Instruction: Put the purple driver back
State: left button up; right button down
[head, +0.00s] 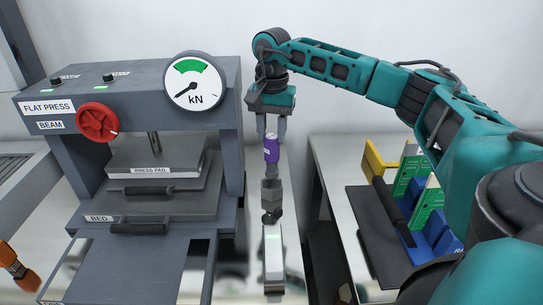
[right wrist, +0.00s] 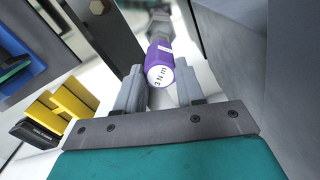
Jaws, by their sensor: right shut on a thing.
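The purple driver (head: 271,149) hangs upright below my right gripper (head: 272,136), in front of the back wall and right of the press. My right gripper is shut on the top of its handle. In the right wrist view the driver (right wrist: 161,66) shows its white end cap marked "3 N m" between the two fingers (right wrist: 160,90). Its grey lower part points down toward a grey stand (head: 272,190) with a pale box below showing a green display (head: 273,250). I cannot tell whether the tip touches the stand. My left gripper is not in view.
The flat press (head: 150,90) with gauge and red knob stands close on the left. An orange-handled thing (head: 18,268) is at the lower left edge.

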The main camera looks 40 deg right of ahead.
aim_at(271, 153)
notch_tip(271, 153, down, 2)
jog(key=shift+f, duration=2)
jog(key=shift+f+b, duration=0.1)
jog(key=shift+b, duration=0.2)
jog(key=c, duration=0.7)
grip_release()
notch_tip(271, 153, up, 12)
jog(key=shift+r+p, duration=0.1)
jog(key=shift+p, duration=0.6)
